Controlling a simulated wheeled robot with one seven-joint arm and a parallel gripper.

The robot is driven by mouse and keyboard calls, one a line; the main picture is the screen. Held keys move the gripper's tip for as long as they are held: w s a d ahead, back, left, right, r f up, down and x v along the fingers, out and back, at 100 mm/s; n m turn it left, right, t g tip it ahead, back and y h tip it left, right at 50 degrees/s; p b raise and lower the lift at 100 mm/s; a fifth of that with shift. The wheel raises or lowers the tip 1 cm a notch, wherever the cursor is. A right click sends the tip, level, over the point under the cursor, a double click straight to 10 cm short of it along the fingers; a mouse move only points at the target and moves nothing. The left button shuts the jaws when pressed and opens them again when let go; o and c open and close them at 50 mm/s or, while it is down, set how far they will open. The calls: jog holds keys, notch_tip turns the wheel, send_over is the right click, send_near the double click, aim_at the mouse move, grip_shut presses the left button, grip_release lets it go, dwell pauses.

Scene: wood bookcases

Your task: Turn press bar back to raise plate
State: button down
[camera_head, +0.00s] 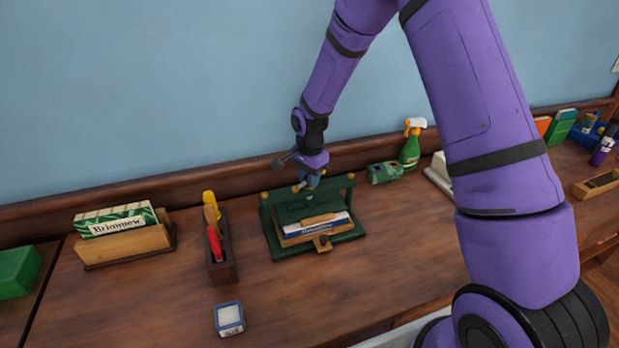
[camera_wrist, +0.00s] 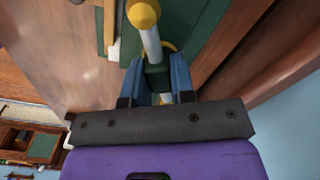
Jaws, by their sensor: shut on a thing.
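The green book press (camera_head: 350,222) stands on the wooden top near the wall, and part of it shows in the wrist view (camera_wrist: 205,30). Inside it a blue and white book (camera_head: 290,240) lies with a light wooden piece (camera_head: 318,218) over it. The press bar (camera_wrist: 151,42) is a pale rod with a yellow ball end. My gripper (camera_wrist: 157,72) is above the back of the press, its blue fingers shut on the bar's middle part. In the head view my gripper (camera_head: 308,182) partly hides the bar. The plate's height is hard to tell.
A wooden holder (camera_head: 222,262) with red and yellow tools stands left of the press. A box rack (camera_head: 150,243) is farther left. A small blue-rimmed box (camera_head: 229,319) lies in front. A green spray bottle (camera_head: 410,150) stands at right. The wood in front of the press is clear.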

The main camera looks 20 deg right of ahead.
jog(key=n, duration=1.1)
jog(key=shift+n, duration=0.3)
jog(key=n, duration=1)
jog(key=shift+n, duration=0.4)
jog(key=c, duration=1)
grip_release()
jog(key=shift+o, duration=0.2)
